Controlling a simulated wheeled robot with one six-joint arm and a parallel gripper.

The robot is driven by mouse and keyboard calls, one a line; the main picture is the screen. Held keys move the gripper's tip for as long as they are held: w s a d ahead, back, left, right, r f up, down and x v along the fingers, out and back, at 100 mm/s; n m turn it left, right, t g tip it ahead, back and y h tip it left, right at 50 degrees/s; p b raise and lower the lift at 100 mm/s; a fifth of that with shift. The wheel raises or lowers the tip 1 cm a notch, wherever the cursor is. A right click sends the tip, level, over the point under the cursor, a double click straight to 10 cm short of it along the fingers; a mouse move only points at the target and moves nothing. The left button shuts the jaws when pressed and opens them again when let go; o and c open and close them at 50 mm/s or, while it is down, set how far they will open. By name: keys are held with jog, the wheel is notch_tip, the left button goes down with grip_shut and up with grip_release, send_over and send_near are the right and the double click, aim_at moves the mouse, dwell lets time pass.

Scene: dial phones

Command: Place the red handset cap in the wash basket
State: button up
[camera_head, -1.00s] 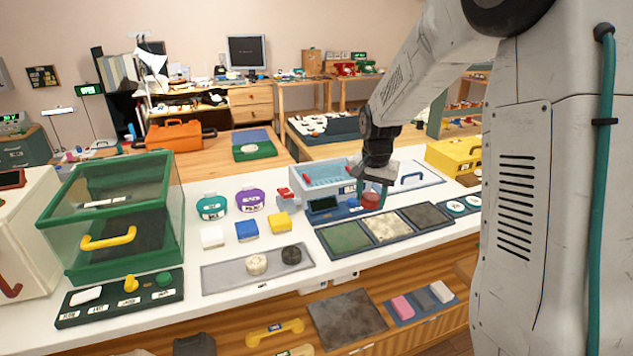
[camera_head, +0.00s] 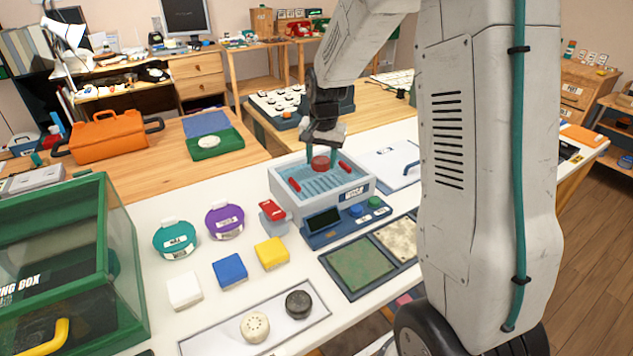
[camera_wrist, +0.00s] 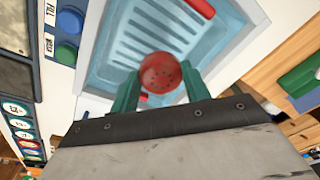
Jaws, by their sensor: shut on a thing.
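The red handset cap (camera_head: 320,163) is round with small holes in its face. My gripper (camera_head: 321,158) is shut on it, with a green finger on each side. In the wrist view the cap (camera_wrist: 162,76) sits between the fingertips (camera_wrist: 160,85). The wash basket (camera_head: 322,182) appears to be the pale blue slatted tray with red grips inside the grey-white washer box. The cap is over the basket; I cannot tell how far above the slats it is. The basket also shows behind the cap in the wrist view (camera_wrist: 150,32).
A control panel (camera_head: 325,220) with a blue and a green button stands at the box's front. A small grey piece with a red top (camera_head: 273,215) stands to its left. Yellow (camera_head: 271,253), blue (camera_head: 230,270) and white blocks lie nearer. A white board (camera_head: 390,162) lies to the right.

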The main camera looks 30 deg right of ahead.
aim_at(321, 190)
notch_tip(321, 190, down, 8)
jog(key=shift+r, duration=0.1)
dwell(0.4)
jog(key=o, duration=1)
jog(key=shift+o, duration=0.2)
